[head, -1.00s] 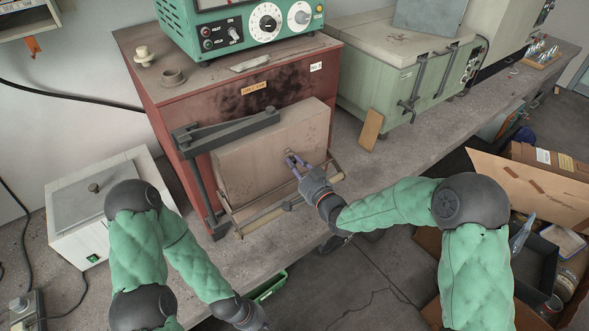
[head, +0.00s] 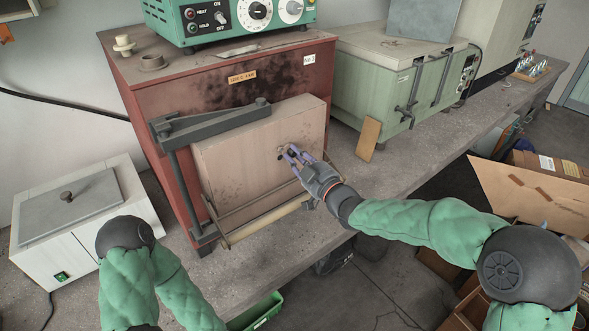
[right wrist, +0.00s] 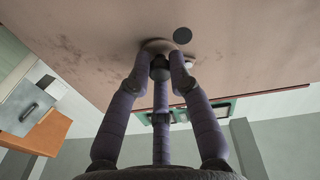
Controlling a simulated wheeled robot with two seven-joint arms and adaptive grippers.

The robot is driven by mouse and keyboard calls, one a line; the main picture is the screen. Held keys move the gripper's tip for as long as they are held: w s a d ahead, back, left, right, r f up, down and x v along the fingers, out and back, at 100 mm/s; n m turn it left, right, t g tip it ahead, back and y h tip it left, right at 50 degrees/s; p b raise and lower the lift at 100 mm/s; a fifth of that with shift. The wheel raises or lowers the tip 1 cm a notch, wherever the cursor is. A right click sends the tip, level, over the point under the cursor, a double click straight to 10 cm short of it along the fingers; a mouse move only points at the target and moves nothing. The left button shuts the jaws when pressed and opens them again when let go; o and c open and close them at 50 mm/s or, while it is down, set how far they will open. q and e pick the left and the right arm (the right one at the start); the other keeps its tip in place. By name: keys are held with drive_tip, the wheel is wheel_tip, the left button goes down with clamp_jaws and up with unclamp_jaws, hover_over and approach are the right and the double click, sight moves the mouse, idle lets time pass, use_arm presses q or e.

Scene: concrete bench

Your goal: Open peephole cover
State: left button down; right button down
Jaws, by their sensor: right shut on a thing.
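The furnace door (head: 240,155) is a thick beige block with dark stains on the front of the red furnace (head: 190,90). My right gripper (head: 287,153) is at the door's face, right of its middle. In the right wrist view its purple fingers (right wrist: 160,66) are closed around a small dark knob on a round beige peephole cover (right wrist: 156,46). A dark round peephole (right wrist: 182,35) shows uncovered beside the cover. A small pale spot lies just below the hole in that view. My left gripper is out of the head view; only its arm shows.
A dark grey latch arm (head: 215,122) crosses the door's top, and a rod (head: 265,220) runs along its lower front. A white box (head: 75,210) stands left, a green chest (head: 400,75) right. An open cardboard box (head: 530,205) is at the right.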

drive_tip(key=shift+w+d+r+n+b, duration=0.1)
drive_tip(key=shift+r+n+b, duration=0.15)
drive_tip(key=shift+n+b, duration=0.65)
drive_tip(key=shift+r+n+b, duration=0.2)
drive_tip(key=shift+n+b, duration=0.45)
drive_tip(key=shift+n, duration=0.45)
drive_tip(key=c, duration=1.1)
unclamp_jaws()
drive_tip(key=shift+c, duration=0.2)
drive_tip(key=r+v, duration=0.1)
drive_tip(key=v, duration=1.1)
drive_tip(key=shift+f, duration=0.5)
drive_tip(key=shift+d, duration=0.1)
